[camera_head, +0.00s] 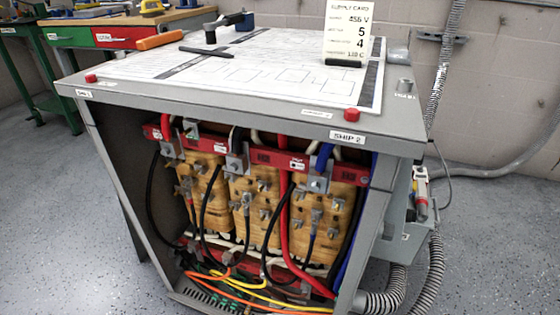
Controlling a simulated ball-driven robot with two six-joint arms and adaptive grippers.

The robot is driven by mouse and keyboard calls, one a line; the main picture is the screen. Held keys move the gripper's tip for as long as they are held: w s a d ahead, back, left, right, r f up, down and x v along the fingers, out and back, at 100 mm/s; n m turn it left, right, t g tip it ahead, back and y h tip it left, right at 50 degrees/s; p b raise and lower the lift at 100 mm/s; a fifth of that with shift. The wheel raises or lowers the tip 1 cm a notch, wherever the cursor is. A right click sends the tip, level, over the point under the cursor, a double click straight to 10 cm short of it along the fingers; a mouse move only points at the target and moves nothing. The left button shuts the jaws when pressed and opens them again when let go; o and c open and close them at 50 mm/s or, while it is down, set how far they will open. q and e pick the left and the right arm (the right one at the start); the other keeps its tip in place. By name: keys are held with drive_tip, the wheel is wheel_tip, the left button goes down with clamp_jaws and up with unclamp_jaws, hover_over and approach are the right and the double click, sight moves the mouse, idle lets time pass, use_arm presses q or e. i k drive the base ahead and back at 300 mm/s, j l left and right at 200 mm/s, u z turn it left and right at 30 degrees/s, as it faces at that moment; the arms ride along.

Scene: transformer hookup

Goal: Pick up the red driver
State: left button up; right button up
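I cannot tell for certain which thing is the red driver. A tool with an orange handle (160,40) lies on the far left part of the cabinet top (120,77), beside a black T-shaped tool (207,52). An upright tool with a pale body and a red part (422,208) stands at the grey side tray (400,240) on the cabinet's right side; its details are too small to tell. Neither of my grippers is in view.
A blue-and-black tool (232,24) and a supply card (347,32) sit on the drawing sheet (270,75). The open front shows a transformer (255,200) with many cables. Ribbed conduits (432,275) run at the right. Benches stand back left.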

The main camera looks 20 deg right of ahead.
sight(421, 197)
drive_tip(key=z, duration=1.8)
